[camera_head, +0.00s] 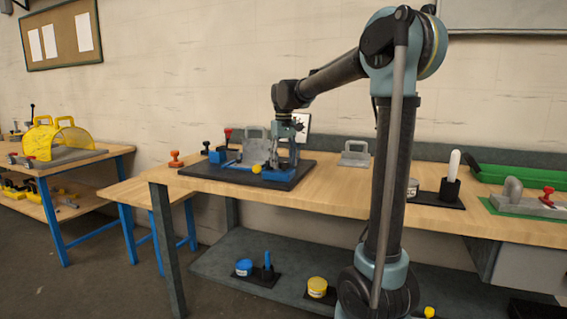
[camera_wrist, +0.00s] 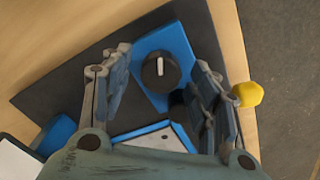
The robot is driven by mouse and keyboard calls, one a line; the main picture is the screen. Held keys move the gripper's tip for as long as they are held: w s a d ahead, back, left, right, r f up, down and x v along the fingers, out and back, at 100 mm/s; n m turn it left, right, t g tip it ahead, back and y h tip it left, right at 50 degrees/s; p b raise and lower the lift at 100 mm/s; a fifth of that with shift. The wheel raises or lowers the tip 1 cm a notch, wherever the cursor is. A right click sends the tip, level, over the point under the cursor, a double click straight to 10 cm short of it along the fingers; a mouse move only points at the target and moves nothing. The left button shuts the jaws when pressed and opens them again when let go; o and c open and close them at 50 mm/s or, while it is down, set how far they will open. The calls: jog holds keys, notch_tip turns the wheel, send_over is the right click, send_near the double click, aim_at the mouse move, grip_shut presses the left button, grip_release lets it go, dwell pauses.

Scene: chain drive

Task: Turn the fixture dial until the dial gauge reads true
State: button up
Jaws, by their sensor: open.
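The fixture dial (camera_wrist: 160,72) is a round black knob with a white pointer line, on a blue base (camera_wrist: 178,38) in the wrist view. The line runs nearly up and down in the picture. My gripper (camera_wrist: 161,64) is open, with one finger on each side of the dial in the picture and gaps between. Whether the fingertips are down at dial height I cannot tell. In the head view my gripper (camera_head: 286,158) is over the right part of the black mat (camera_head: 240,178), and the dial is not discernible there. No readable gauge face shows.
A yellow knob (camera_head: 256,169) is close to my gripper; it also shows in the wrist view (camera_wrist: 248,94). A grey handled plate (camera_head: 254,146) and a red-topped clamp (camera_head: 228,134) stand left of my gripper. Bare wooden tabletop (camera_head: 335,180) lies to its right.

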jog(key=shift+f, duration=0.1)
jog(key=c, duration=1.1)
jog(key=shift+o, duration=0.2)
jog(key=shift+w+n, duration=0.1)
jog(key=shift+n, duration=1.7)
jog(key=o, duration=1.1)
jog(key=shift+c, duration=0.2)
notch_tip(320, 180, up, 12)
